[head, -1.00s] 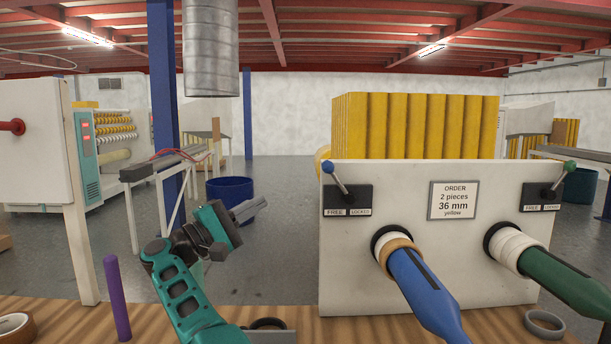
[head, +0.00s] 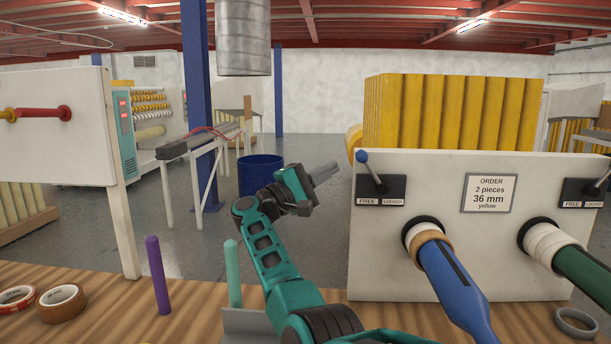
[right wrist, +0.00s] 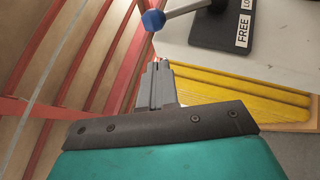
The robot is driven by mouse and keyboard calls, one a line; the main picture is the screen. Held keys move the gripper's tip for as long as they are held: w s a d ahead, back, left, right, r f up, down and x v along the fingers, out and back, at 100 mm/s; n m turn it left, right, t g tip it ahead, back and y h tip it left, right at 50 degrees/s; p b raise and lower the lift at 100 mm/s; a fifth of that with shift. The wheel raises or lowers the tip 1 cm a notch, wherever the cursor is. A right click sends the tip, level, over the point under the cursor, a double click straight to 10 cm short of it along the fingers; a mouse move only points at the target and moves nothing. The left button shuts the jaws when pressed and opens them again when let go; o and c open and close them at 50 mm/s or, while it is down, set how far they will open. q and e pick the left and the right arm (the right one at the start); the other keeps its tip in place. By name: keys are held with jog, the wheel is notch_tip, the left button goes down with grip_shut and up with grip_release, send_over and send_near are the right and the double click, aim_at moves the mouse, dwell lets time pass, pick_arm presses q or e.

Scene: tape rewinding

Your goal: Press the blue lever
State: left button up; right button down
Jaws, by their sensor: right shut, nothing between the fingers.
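The blue lever's round knob (head: 361,156) sits atop a metal rod that rises from a black plate (head: 398,185) on the white board. The rod leans up and left, toward the FREE side of the plate. My right gripper (head: 328,172) is shut and empty, to the left of the knob and slightly lower in the head view. In the right wrist view, the closed fingertips (right wrist: 158,66) point up toward the blue knob (right wrist: 153,20), with a visible gap between them. My left gripper is not in view.
The white board (head: 440,280) carries an order sign (head: 489,192), a blue spindle (head: 455,285) and a green spindle (head: 588,272). Yellow rolls (head: 440,112) stand behind it. Purple (head: 158,275) and mint (head: 233,275) sticks stand on the wooden table, with tape rolls (head: 62,303) at left.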

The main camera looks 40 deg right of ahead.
aim_at(370, 169)
jog(key=shift+s+d+r+p, duration=0.4)
jog(key=shift+s+d, duration=0.1)
jog(key=shift+s, duration=0.25)
jog(key=shift+s+d+r+p, duration=0.4)
jog(key=shift+s+d, duration=0.1)
jog(key=shift+s, duration=0.2)
jog(key=shift+f, duration=0.1)
